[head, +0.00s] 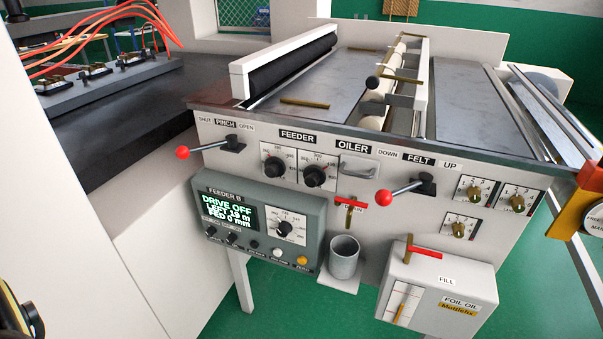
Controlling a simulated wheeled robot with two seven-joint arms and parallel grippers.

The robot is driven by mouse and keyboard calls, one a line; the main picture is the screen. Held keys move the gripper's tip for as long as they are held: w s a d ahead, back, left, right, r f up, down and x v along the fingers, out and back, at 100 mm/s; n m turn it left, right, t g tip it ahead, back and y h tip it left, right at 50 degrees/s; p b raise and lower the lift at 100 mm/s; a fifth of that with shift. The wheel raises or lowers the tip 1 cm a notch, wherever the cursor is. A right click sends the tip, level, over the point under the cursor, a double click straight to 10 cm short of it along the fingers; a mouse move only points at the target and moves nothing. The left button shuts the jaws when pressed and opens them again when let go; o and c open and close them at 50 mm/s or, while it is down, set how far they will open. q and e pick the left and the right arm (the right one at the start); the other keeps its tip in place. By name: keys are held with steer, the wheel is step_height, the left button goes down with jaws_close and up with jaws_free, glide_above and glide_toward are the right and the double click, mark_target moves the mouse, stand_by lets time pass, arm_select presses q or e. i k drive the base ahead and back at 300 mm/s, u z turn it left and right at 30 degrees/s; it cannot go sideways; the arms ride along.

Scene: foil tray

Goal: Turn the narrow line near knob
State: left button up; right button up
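Several knobs show on the machine's front panel (350,215), and I cannot read which one is labelled narrow line near. Three small brass knobs on white dial plates sit at the right: an upper left one (474,194), an upper right one (516,201) and a lower one (459,230). Two black knobs sit under the FEEDER label: a left one (274,167) and a right one (314,176). Another black knob (285,228) is on the grey FEEDER B box (250,258). Neither of my grippers is in view.
Red-balled levers (183,153) and (384,197) stick out from the panel. A red-handled valve (350,202) sits above a grey cup (344,258). The FOIL OIL box (450,270) juts out below the brass knobs. An orange part (572,212) stands at the right.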

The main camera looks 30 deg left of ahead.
mark_target(274, 167)
steer(key=z, duration=0.8)
steer(key=i, duration=0.35)
steer(key=u, duration=1.25)
